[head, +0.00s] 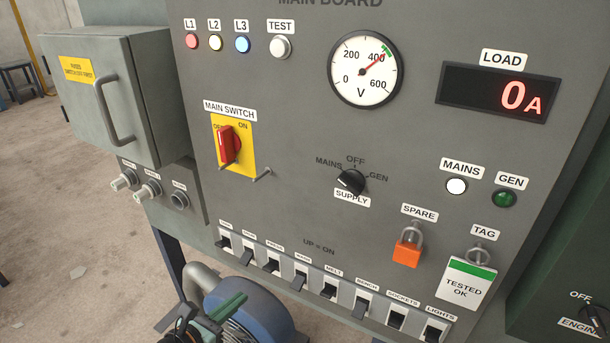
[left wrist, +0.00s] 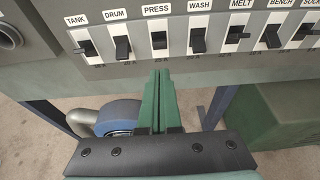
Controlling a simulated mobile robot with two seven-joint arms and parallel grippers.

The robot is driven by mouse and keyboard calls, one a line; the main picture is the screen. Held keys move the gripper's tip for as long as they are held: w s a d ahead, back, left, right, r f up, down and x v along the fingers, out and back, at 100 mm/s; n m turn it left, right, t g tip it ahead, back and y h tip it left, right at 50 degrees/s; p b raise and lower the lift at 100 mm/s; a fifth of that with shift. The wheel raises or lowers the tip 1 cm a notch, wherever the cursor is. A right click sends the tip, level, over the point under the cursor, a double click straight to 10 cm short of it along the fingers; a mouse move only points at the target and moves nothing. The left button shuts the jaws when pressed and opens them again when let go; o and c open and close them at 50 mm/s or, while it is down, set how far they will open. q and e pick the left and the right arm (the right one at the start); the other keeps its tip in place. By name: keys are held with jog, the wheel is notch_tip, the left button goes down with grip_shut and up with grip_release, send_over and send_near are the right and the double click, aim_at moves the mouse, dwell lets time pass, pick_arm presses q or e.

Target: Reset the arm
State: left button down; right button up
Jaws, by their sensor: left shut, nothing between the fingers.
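My left gripper (head: 234,304) is at the bottom of the head view, below the row of breaker switches. Its green fingers are shut together with nothing between them. In the left wrist view the shut fingers (left wrist: 158,95) point up the picture, with their tips just below the PRESS and WASH switches. I cannot tell whether the tips touch the panel. My right gripper is in neither view.
The grey main board (head: 290,165) carries a red main switch (head: 227,145), a black supply knob (head: 351,182), an orange spare padlock (head: 407,253) and a tag (head: 465,283). A grey box (head: 115,95) juts out at left. A blue machine (head: 250,312) stands below the board.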

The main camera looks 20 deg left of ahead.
pick_arm(q)
jog(key=s+d+f+n+g+p, duration=0.2)
jog(key=s+d+f+n, duration=0.3)
jog(key=n, duration=1.2)
jog(key=s+d+f+n+g+h+p, duration=0.1)
jog(key=s+d+f+n+g+p, duration=0.2)
jog(key=d+n, duration=0.7)
jog(key=s+f+n, duration=0.2)
jog(key=s+n, duration=0.1)
jog(key=n, duration=0.5)
jog(key=shift+d+f, duration=0.2)
jog(key=shift+f, duration=0.2)
